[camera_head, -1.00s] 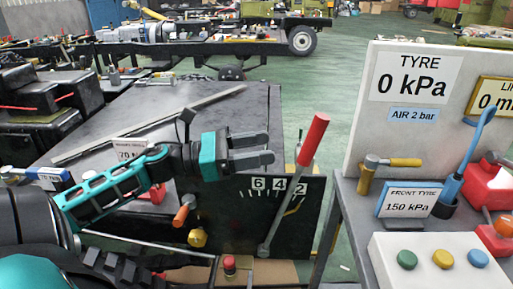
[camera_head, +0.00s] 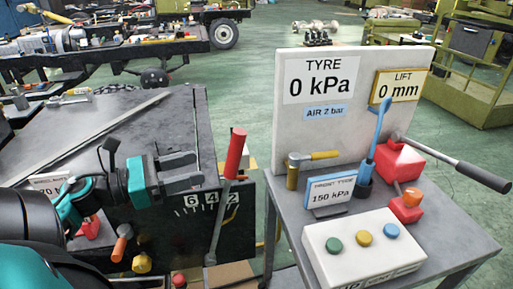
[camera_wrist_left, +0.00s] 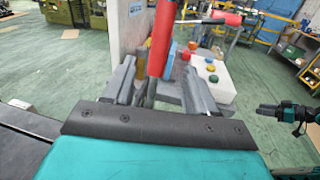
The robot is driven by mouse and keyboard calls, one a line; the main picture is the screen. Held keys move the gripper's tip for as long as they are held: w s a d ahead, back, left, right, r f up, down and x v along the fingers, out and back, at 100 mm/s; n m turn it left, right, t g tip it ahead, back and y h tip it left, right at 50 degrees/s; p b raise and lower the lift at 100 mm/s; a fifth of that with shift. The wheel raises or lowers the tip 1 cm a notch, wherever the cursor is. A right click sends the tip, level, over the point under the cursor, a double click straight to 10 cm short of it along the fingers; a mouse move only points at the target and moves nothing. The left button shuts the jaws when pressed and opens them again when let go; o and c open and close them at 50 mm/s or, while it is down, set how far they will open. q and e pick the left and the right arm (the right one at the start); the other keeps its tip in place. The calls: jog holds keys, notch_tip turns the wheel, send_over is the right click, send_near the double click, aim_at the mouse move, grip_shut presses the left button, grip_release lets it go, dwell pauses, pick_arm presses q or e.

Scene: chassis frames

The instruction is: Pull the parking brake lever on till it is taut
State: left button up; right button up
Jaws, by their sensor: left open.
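The parking brake lever has a red grip (camera_head: 235,153) on a grey metal bar and stands tilted up in front of a black panel with a 6-4-2 scale (camera_head: 207,200). My left gripper (camera_head: 200,170) is open, just left of the grip, its fingers pointing right toward it. In the left wrist view the red grip (camera_wrist_left: 162,40) rises between the two spread fingers (camera_wrist_left: 155,85), or just beyond their tips; I cannot tell whether it touches them. My right gripper (camera_wrist_left: 268,108) seems to show at the right edge of the left wrist view, too small to judge.
A grey table (camera_head: 462,243) at right carries a white box with coloured buttons (camera_head: 362,245), a red jack with a long handle (camera_head: 400,165), and a TYRE board (camera_head: 345,130). An orange-handled knob (camera_head: 122,240) sits below my left arm.

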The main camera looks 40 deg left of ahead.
aim_at(237, 155)
pick_arm(q)
jog(key=p+x, duration=0.1)
jog(key=x, duration=0.9)
jog(key=shift+w+d+r+p, duration=0.1)
jog(key=shift+w+r+p, duration=0.05)
jog(key=shift+w+p, duration=0.15)
jog(key=shift+w+d, duration=0.35)
jog(key=shift+w, duration=0.3)
jog(key=c, duration=0.3)
grip_shut()
